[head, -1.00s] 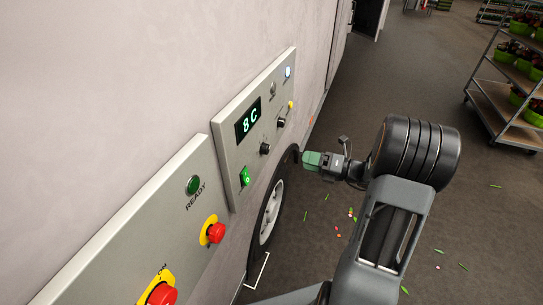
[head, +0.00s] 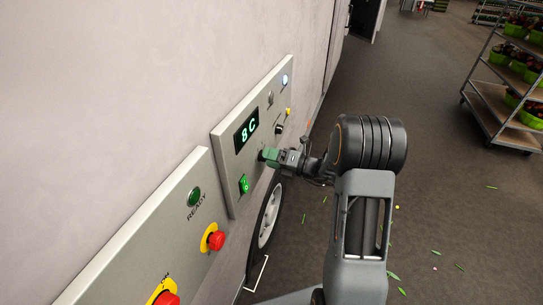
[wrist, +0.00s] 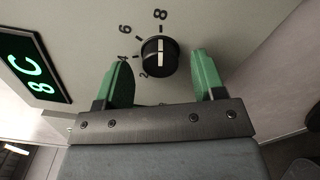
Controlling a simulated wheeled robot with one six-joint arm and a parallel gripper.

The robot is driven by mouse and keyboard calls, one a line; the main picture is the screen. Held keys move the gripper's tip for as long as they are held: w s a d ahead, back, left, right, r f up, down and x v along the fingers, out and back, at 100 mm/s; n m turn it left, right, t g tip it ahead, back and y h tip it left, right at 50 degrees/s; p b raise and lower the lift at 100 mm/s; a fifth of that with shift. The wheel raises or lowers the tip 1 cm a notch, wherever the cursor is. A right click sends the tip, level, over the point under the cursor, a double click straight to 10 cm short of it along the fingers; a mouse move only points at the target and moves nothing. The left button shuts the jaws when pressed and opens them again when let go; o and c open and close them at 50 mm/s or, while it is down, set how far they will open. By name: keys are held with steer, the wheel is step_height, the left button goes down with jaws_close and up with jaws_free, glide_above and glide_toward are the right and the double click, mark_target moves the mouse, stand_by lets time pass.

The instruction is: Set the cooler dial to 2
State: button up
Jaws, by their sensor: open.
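The cooler dial (wrist: 158,58) is a round black knob with a white line, on a grey panel (head: 222,142). In the wrist view its line points up toward the 8; the marks 2, 4, 6 and 8 run around its left side. The green display (head: 247,131) reads 8 C. My gripper (head: 267,155) is at the panel, and it hides the dial in the head view. Its green fingers are open, one on each side of the dial in the wrist view, with gaps to it. I cannot tell how deep they reach.
Another black knob (head: 279,128) sits above my gripper on the panel. A green switch (head: 243,184) is below it. A nearer panel has red buttons (head: 216,240) and a READY lamp (head: 194,196). A plant trolley (head: 505,110) stands right. The floor between is open.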

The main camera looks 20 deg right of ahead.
steer(key=shift+w+a, duration=0.25)
steer(key=shift+a, duration=0.1)
